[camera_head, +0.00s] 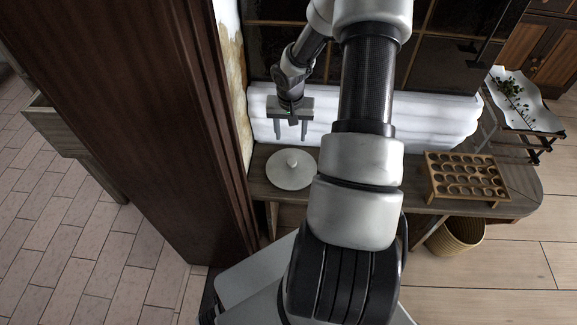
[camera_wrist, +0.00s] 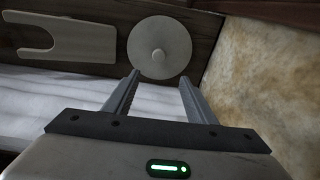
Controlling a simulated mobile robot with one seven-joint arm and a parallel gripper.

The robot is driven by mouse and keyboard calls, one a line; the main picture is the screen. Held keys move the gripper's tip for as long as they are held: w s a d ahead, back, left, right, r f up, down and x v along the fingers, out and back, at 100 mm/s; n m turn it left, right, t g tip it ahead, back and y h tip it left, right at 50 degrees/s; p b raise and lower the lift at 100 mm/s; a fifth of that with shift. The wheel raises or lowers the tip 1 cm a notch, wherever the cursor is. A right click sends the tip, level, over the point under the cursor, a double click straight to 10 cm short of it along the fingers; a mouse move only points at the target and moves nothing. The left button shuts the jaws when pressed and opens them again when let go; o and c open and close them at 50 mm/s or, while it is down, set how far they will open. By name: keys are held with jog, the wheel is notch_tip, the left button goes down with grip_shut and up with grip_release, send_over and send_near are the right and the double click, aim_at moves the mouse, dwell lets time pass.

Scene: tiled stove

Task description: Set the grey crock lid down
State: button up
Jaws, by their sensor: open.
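The grey crock lid (camera_head: 290,171) lies flat on the left end of the wooden bench, its round knob facing up. It also shows in the wrist view (camera_wrist: 159,50), ahead of the fingertips. My gripper (camera_head: 291,138) is open and empty, above and behind the lid, apart from it. In the wrist view the two fingers (camera_wrist: 161,76) stand spread with nothing between them.
A dark wooden upright stands close left of the bench (camera_head: 414,205). A white ribbed surface (camera_head: 430,118) runs behind it. A wooden rack with round holes (camera_head: 465,177) is on the right, with a basket (camera_head: 457,238) below. A pale notched board (camera_wrist: 62,38) lies on the bench.

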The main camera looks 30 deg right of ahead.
jog(key=b, duration=0.2)
send_over(291, 161)
jog(key=f, duration=1)
jog(key=shift+s+a+f, duration=0.25)
jog(key=shift+s+a, duration=0.05)
jog(key=shift+w+d+f+b, duration=0.15)
jog(key=shift+f+b, duration=0.35)
jog(key=shift+f, duration=0.85)
jog(key=shift+d+f+b, duration=0.1)
jog(key=shift+f+b, duration=0.35)
jog(key=shift+f, duration=0.85)
jog(key=shift+c, duration=0.4)
grip_shut()
